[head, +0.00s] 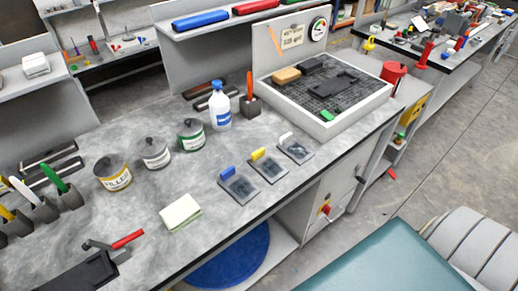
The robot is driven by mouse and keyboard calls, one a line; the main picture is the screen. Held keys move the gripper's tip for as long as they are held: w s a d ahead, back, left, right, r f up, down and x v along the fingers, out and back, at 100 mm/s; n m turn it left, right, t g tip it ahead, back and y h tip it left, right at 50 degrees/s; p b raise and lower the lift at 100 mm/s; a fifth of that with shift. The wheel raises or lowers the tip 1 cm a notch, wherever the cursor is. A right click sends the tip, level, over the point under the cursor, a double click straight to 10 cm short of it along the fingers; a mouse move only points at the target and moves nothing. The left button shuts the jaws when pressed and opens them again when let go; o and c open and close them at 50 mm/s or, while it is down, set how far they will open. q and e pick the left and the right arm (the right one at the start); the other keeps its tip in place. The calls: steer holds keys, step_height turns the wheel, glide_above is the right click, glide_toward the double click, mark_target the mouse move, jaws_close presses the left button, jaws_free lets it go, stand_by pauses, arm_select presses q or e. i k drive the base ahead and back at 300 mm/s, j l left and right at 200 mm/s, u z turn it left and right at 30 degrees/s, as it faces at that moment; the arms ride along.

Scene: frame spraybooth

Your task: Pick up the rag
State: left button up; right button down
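The rag appears to be a folded, pale cream cloth (180,212) lying flat near the front edge of the grey workbench (150,205). Its top is fully visible and nothing covers it. It lies in front of the row of tins and to the left of the small grey trays. Neither of my grippers shows in the head view.
Around the cloth stand a yellow-labelled tin (113,174), a blue-handled tray (238,187) and a red-handled clamp on a black plate (100,262). A white bottle (220,110) and a framed grid tray (325,90) sit farther back. Bare bench surrounds the cloth.

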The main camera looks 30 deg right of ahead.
mark_target(178, 215)
steer(key=k+j+z, duration=0.15)
steer(key=j, duration=0.25)
steer(key=k+j+z, duration=0.1)
steer(key=j, duration=0.3)
steer(key=k+j+z, duration=0.15)
steer(key=j, duration=0.2)
